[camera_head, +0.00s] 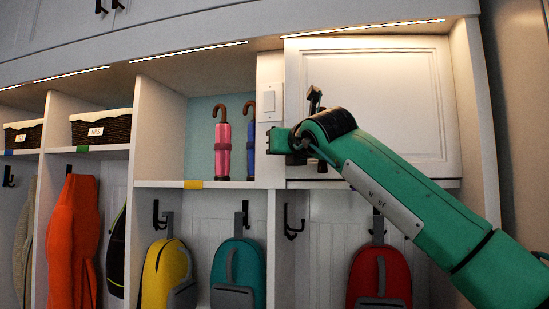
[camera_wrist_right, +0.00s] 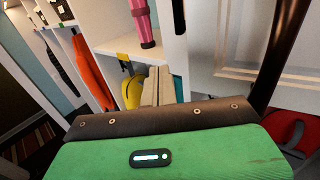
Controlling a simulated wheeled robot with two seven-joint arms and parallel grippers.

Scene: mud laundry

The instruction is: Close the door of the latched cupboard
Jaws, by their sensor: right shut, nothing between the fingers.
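The cupboard door (camera_head: 385,105) is a white framed panel at the upper right of the head view. It looks flush or nearly flush with the cupboard front; I cannot tell whether a small gap remains. A dark handle or latch part (camera_head: 314,98) shows near its left edge, partly hidden by my right arm. The door also shows at the right of the right wrist view (camera_wrist_right: 255,65). My right gripper (camera_head: 275,141) is shut and empty, in front of the post left of the door. Contact is unclear. My left gripper is not in view.
A white plate (camera_head: 269,103) is on the post left of the door. Pink (camera_head: 223,150) and blue umbrellas stand in the open cubby beside it. Yellow, teal and red backpacks (camera_head: 380,280) hang below. Baskets (camera_head: 100,127) sit at left.

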